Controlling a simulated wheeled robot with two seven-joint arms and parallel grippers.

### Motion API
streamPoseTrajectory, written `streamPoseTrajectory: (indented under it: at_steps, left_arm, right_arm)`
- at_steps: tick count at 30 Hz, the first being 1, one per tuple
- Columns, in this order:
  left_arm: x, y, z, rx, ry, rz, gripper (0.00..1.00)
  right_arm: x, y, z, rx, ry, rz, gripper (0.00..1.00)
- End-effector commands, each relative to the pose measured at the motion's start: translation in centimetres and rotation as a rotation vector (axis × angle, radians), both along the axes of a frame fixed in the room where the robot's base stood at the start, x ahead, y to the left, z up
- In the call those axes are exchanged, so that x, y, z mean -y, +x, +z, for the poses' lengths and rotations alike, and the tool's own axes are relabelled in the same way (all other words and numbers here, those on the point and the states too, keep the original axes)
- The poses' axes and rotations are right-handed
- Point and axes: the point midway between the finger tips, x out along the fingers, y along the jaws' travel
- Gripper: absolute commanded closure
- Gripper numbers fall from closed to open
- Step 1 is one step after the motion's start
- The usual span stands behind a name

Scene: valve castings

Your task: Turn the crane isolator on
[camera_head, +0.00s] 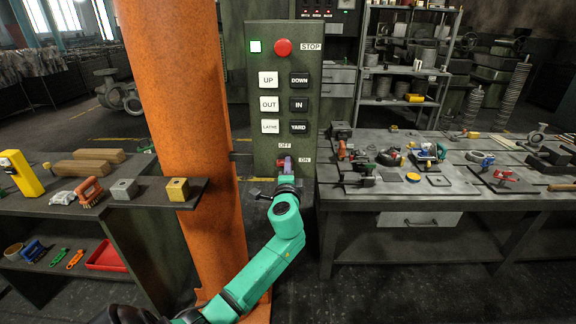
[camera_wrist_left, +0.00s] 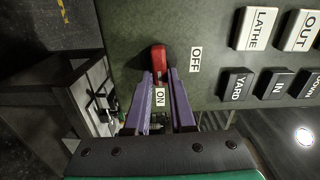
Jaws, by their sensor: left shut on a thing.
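The crane isolator is a red handle (camera_wrist_left: 158,62) low on the dark green control box (camera_head: 262,100). The OFF label (camera_head: 285,146) is above it and the ON label (camera_head: 305,160) to its right. In the wrist view, which is turned sideways, the handle appears to run towards the ON label (camera_wrist_left: 160,97) and not the OFF label (camera_wrist_left: 195,60); its exact angle is hard to judge. My left gripper (camera_head: 285,167), with purple fingers, is shut on the handle, one finger (camera_wrist_left: 181,98) on each side. It mostly hides the handle in the head view. My right gripper is not in view.
A cluttered workbench (camera_head: 440,200) is at right, a shelf unit (camera_head: 75,207) with blocks at left.

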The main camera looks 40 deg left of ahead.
Motion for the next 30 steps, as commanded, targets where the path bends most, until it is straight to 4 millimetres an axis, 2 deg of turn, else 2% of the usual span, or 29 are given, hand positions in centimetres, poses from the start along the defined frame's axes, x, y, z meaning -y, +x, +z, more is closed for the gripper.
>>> streamPoseTrajectory:
  at_steps: [21,22,23,24,30]
  left_arm:
    - [0.02,-0.01,-0.29,-0.053,0.064,0.0,1.0]
    - [0.02,-0.01,-0.28,-0.053,0.064,0.0,0.66]
    - [0.03,-0.01,-0.27,-0.052,0.063,0.0,0.55]
    - [0.03,-0.01,-0.26,-0.052,0.063,0.0,0.47]
    - [0.02,0.0,-0.18,-0.049,0.063,0.0,0.47]
  right_arm:
    - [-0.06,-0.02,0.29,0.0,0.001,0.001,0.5]
    - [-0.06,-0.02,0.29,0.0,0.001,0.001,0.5]
    - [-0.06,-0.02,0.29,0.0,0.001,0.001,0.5]
    - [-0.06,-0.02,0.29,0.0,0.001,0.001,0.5]
    - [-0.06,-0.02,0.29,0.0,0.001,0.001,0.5]
